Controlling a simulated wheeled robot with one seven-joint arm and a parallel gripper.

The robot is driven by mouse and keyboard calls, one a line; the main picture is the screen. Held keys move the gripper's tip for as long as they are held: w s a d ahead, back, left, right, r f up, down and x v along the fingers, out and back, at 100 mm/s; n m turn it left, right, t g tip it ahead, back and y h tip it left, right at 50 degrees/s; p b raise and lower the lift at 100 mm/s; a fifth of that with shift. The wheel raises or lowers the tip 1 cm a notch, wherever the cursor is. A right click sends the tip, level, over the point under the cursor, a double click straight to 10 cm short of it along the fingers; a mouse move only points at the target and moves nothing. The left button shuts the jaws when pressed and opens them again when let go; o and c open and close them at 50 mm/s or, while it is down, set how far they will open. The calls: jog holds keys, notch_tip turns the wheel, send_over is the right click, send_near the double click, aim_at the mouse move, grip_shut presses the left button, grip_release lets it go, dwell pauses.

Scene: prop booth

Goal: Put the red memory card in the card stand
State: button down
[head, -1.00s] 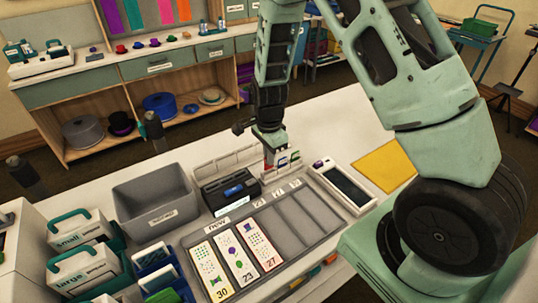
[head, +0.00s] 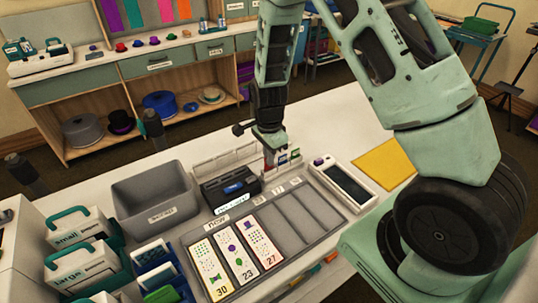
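My gripper (head: 270,157) points down over the white table, at the right end of a pale, low slotted stand (head: 222,158). A small red patch, likely the red memory card (head: 268,163), shows right at the fingertips. The fingers are too small and partly hidden to tell if they are shut on it. Just right of the fingertips, small cards with green (head: 282,159) and blue (head: 295,153) parts stand upright. I cannot tell whether the red piece touches the stand.
A black device (head: 230,188) stands left of the gripper, in front of the pale stand. A grey compartment tray (head: 290,220) with numbered cards lies nearer. A grey bin (head: 155,195) is at left, a white-framed screen device (head: 345,183) and yellow sheet (head: 384,166) at right.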

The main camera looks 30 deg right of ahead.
jog(key=shift+f+b, duration=0.4)
jog(key=shift+f, duration=0.45)
jog(key=c, duration=1.5)
grip_release()
jog(key=shift+c, duration=0.2)
notch_tip(320, 180, up, 17)
jog(key=b, duration=0.1)
jog(key=shift+r, duration=0.2)
